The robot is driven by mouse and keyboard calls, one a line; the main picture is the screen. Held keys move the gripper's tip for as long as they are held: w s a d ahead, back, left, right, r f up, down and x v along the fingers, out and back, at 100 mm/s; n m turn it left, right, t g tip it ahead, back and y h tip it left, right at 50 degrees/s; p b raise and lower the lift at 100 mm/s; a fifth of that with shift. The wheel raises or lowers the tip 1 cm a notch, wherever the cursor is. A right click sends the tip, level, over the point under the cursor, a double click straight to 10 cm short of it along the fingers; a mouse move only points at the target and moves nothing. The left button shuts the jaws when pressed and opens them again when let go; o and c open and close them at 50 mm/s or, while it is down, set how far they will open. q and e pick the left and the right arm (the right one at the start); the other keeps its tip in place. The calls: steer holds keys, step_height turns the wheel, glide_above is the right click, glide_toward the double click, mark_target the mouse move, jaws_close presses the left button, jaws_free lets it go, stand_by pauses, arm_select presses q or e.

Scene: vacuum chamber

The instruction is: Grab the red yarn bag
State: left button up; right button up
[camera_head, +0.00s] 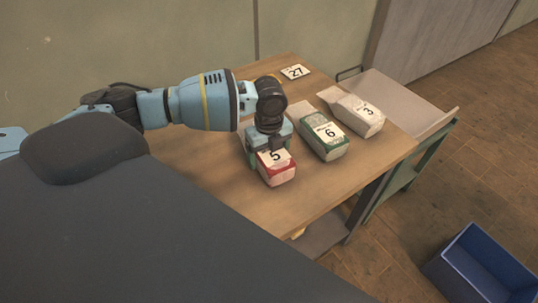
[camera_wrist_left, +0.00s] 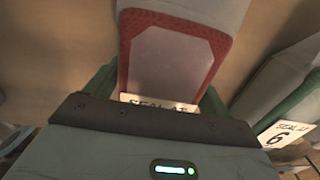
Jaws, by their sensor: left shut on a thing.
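The red yarn bag (camera_head: 279,177), white with red edges and a label numbered 5, is on the wooden table in the head view. It also shows in the left wrist view (camera_wrist_left: 172,62), between the green fingers. My left gripper (camera_head: 268,152) reaches down over the bag from above and is shut on it, covering its far part. In the left wrist view the gripper body hides the lower part of the bag's label. Whether the bag touches the table is hard to tell. My right gripper is not in view.
A green-edged bag numbered 6 (camera_head: 324,137) lies close to the right. A white bag numbered 3 (camera_head: 353,111) lies beyond it. A tag numbered 27 (camera_head: 295,72) is at the back. A cart (camera_head: 392,98) adjoins the table (camera_head: 222,172). A blue bin (camera_head: 482,268) stands on the floor.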

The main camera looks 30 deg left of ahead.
arm_select(q)
steer(key=shift+r, duration=0.2)
steer(key=shift+r, duration=0.6)
step_height(320, 180, up, 2)
steer(key=shift+r, duration=0.2)
steer(key=s+d, duration=0.1)
steer(key=s, duration=0.4)
steer(key=s+d, duration=0.1)
steer(key=s, duration=0.4)
steer(key=s+r+p, duration=0.1)
steer(key=s, duration=0.4)
steer(key=shift+s+d, duration=0.35)
steer(key=shift+d, duration=0.05)
steer(key=shift+r, duration=0.1)
